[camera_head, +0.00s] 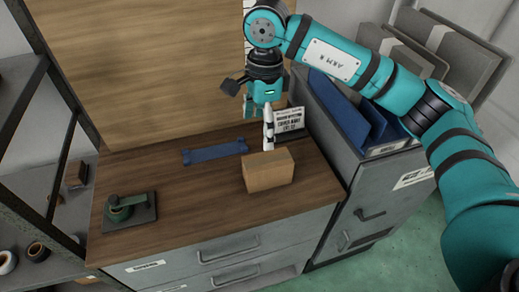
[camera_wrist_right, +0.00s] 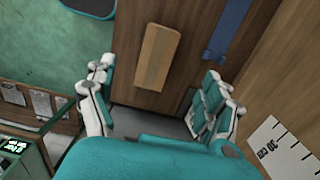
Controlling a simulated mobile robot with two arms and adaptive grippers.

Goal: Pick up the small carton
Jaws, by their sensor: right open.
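The small carton (camera_head: 268,171) is a plain brown box on the wooden top of the cabinet, near its front right part. It also shows in the right wrist view (camera_wrist_right: 157,58), ahead of the fingers and between their lines. My right gripper (camera_head: 252,108) is raised above the back of the cabinet top, behind the carton and apart from it. Its fingers are spread wide and hold nothing, as the right wrist view (camera_wrist_right: 158,80) also shows. My left gripper is not in view.
A blue flat piece (camera_head: 215,152) lies left of the carton. A small sign (camera_head: 290,121) stands behind the carton. A green tool on a dark plate (camera_head: 128,211) is at the front left. Blue folders (camera_head: 345,105) stand on the grey cabinet at right. The wood between is clear.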

